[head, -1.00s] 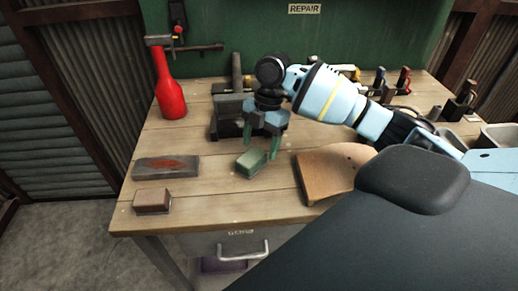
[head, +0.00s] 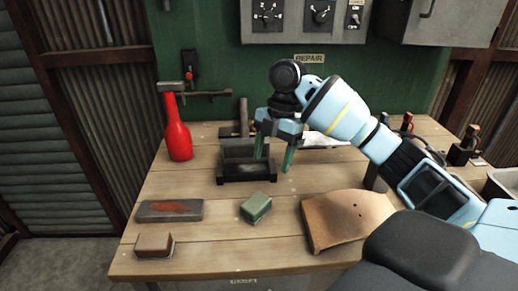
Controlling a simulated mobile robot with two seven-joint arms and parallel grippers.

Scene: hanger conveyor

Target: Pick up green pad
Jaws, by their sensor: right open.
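The green pad (head: 256,207) is a small green block lying on the wooden workbench, in the middle toward the front. My right gripper (head: 273,162) is open and empty, with its two green-tipped fingers pointing down. It hangs behind and above the pad, in front of the black vise-like block, and is apart from the pad. My left gripper is not in view.
A brown block (head: 154,245) and a grey stone with a reddish patch (head: 170,211) lie to the left. A brown board (head: 346,218) lies right of the pad. Bench (head: 215,233) is clear in front.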

